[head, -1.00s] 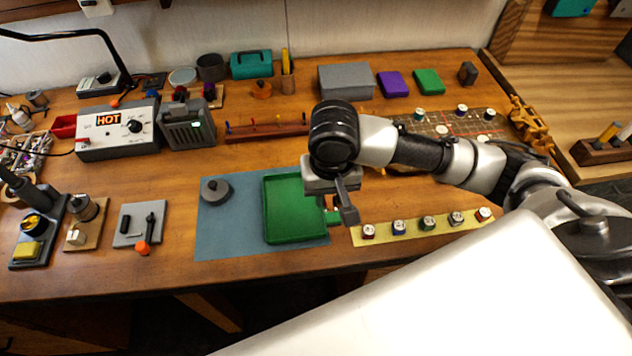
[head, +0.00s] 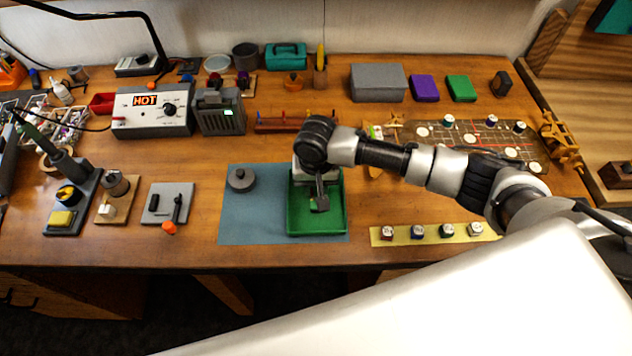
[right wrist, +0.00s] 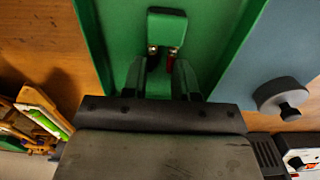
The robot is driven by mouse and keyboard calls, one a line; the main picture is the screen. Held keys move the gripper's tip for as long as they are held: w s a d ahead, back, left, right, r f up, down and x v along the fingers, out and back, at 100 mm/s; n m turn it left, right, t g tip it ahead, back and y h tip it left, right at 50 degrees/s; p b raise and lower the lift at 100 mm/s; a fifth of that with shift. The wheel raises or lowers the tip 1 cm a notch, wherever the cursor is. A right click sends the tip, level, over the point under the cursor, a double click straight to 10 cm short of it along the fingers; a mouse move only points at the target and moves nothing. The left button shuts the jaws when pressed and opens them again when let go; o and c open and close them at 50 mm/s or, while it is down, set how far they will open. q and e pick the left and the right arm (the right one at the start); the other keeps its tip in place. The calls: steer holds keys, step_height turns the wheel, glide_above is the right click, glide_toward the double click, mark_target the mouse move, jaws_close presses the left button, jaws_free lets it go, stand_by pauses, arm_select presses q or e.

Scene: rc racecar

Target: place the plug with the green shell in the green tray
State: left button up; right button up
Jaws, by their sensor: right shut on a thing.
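The green tray (head: 340,228) lies on a blue-grey mat at the front middle of the bench. It also fills the middle of the right wrist view (right wrist: 110,30). My right gripper (head: 319,203) points down over the tray's inside. In the right wrist view, its fingers (right wrist: 167,75) are shut on the plug with the green shell (right wrist: 167,28), with small metal and red parts showing at its near end. The fingers hide part of the plug. I cannot tell whether the plug touches the tray floor. My left gripper is not in view.
A grey round lidded piece (head: 241,179) sits on the blue-grey mat (head: 255,225) left of the tray. A yellow strip (head: 405,238) with several small round pieces lies to the right. A board with coloured pieces (head: 470,135) lies behind my right arm.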

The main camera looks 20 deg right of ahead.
mark_target(316, 190)
steer(key=shift+f, duration=0.15)
steer(key=o, duration=0.9)
step_height(316, 190, up, 12)
steer(key=b, duration=0.2)
steer(key=shift+s, duration=0.15)
stand_by(0.3)
